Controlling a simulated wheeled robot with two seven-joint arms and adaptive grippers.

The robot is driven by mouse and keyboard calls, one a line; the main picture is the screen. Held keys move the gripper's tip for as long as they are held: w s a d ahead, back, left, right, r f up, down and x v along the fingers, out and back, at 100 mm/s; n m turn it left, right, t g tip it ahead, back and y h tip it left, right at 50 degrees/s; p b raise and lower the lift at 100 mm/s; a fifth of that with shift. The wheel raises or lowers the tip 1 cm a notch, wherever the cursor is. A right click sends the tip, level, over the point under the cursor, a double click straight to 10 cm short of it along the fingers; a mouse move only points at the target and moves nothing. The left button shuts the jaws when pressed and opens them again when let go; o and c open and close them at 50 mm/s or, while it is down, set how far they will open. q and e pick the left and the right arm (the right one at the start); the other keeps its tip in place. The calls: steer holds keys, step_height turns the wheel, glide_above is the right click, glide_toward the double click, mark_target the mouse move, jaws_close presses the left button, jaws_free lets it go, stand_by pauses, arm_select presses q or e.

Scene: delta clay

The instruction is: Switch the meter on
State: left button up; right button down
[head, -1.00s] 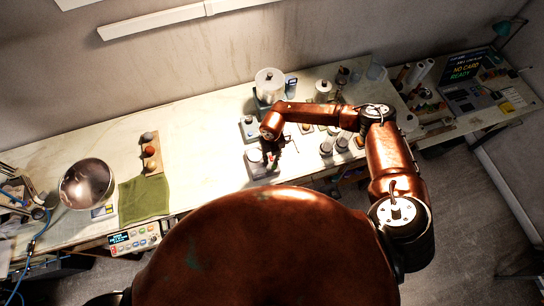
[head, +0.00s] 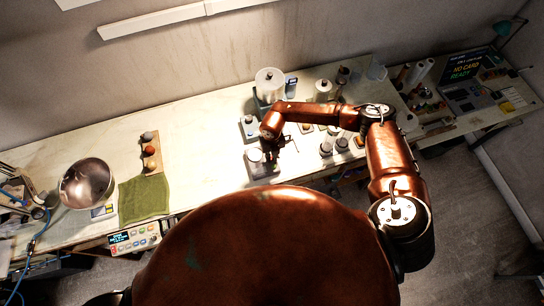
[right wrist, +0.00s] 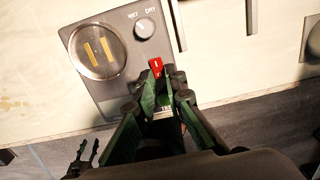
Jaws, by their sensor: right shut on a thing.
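The meter (right wrist: 112,50) is a grey box near the front edge of the bench. It has a round window with two yellowish bars, a knob (right wrist: 144,27) marked WET and DRY, and a red rocker switch (right wrist: 156,66). In the head view the meter (head: 257,170) is partly hidden by my right arm. My right gripper (right wrist: 158,82) has its green fingers closed together at the red switch; it also shows in the head view (head: 272,158). The fingers hide the lower part of the switch. My left gripper (right wrist: 82,158) appears low beyond the bench edge, its dark fingers apart and empty.
Jars and small bench devices (head: 270,84) stand behind and right of the meter. A metal bowl (head: 87,184), a green cloth (head: 144,199) and a wooden strip with balls (head: 150,150) lie left. Bare bench top (head: 200,140) lies between.

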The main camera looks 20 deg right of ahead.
stand_by(0.8)
steer(key=c, duration=2)
jaws_free()
steer(key=shift+r, duration=0.1)
step_height(320, 180, up, 12)
steer(key=shift+f, duration=0.1)
